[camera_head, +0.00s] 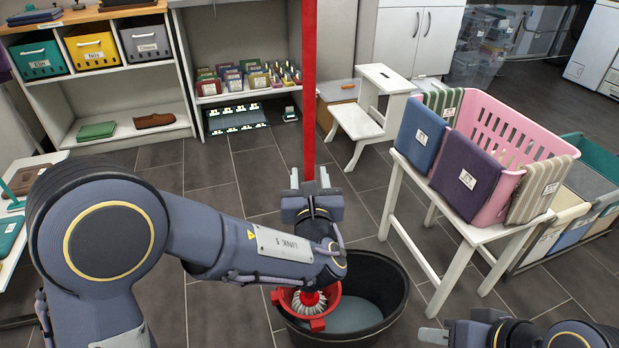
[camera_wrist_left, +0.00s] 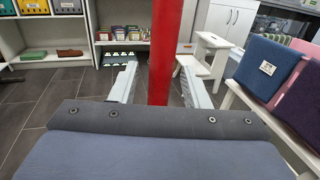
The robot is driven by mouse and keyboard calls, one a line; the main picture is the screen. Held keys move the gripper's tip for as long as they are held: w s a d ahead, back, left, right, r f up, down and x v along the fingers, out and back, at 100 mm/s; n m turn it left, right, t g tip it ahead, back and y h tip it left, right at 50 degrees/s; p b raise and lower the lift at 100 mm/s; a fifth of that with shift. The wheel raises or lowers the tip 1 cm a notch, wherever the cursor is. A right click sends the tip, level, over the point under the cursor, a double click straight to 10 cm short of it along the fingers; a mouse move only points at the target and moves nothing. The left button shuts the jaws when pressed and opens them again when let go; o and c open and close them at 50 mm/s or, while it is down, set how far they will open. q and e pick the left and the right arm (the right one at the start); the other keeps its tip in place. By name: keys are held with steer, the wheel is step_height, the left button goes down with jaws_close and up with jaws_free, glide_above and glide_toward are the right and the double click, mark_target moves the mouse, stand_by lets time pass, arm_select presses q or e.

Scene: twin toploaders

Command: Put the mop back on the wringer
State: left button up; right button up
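The mop has a long red handle (camera_head: 309,80) standing upright, and its pale strands (camera_head: 309,303) sit in the red wringer (camera_head: 334,305) on the left side of the black bucket (camera_head: 385,333). Grey water shows in the bucket. My left gripper (camera_head: 310,180) is around the handle, above the bucket. In the left wrist view the red handle (camera_wrist_left: 164,50) stands between the two fingers (camera_wrist_left: 159,64), with gaps visible beside it. The left forearm hides the lower handle. My right gripper (camera_head: 437,336) is partly in view at the bottom edge, away from the mop; its opening is unclear.
A white table (camera_head: 470,237) with a pink basket (camera_head: 505,135) and folded cloths stands right of the bucket. A white step stool (camera_head: 366,110) is behind. Shelves (camera_head: 105,85) with bins line the back left. Tiled floor (camera_head: 215,185) is clear around the bucket's far side.

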arm_select(q)
steer(key=shift+r+p, duration=0.25)
steer(key=shift+p, duration=0.05)
steer(key=s+p, duration=0.1)
steer(key=s, duration=1.1)
steer(key=shift+d+f, duration=0.2)
steer(key=shift+d, duration=0.2)
